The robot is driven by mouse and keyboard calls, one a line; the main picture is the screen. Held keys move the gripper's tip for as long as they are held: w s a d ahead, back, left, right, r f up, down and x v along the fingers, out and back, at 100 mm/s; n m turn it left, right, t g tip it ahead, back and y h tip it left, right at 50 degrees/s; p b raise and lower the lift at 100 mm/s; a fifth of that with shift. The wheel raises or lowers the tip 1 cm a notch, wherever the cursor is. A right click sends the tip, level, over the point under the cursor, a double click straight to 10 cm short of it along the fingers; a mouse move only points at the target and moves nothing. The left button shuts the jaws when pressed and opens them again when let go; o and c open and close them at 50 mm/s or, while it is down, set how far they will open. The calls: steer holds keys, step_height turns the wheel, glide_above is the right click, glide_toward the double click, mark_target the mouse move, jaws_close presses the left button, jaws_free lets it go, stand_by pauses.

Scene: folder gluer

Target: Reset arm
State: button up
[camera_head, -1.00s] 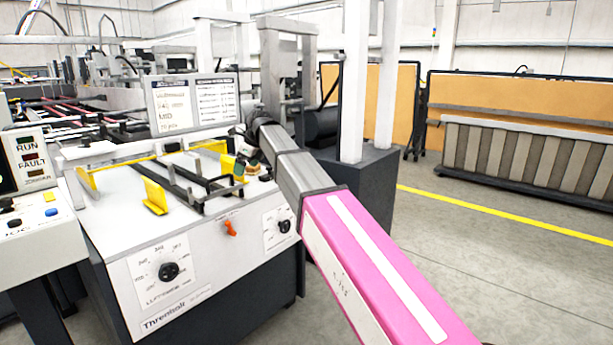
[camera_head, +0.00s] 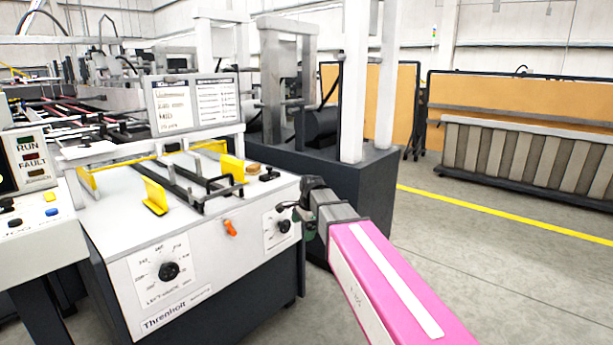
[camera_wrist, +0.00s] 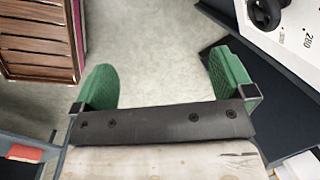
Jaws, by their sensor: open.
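My gripper (camera_wrist: 167,82) is open in the wrist view, its two green fingers wide apart with only grey floor between them. In the head view my pink and grey arm reaches up from the bottom right. My gripper (camera_head: 300,222) is there at the arm's far end, small and partly hidden, just off the right front edge of the white machine table (camera_head: 215,262). I cannot tell from that view whether it touches the table. It holds nothing.
The table carries dials, an orange knob (camera_head: 230,228) and yellow guides (camera_head: 154,196). A dark machine base (camera_head: 365,200) with white posts stands behind my arm. A slatted brown object (camera_wrist: 38,40) is at the wrist view's upper left. Floor (camera_head: 500,270) is open at right.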

steer(key=s+d+f+n+g+h, duration=0.1)
steer(key=s+d+f+n+h, duration=0.1)
steer(key=s+d+f+n, duration=1)
steer(key=s+d+f, duration=0.6)
steer(key=d, duration=0.2)
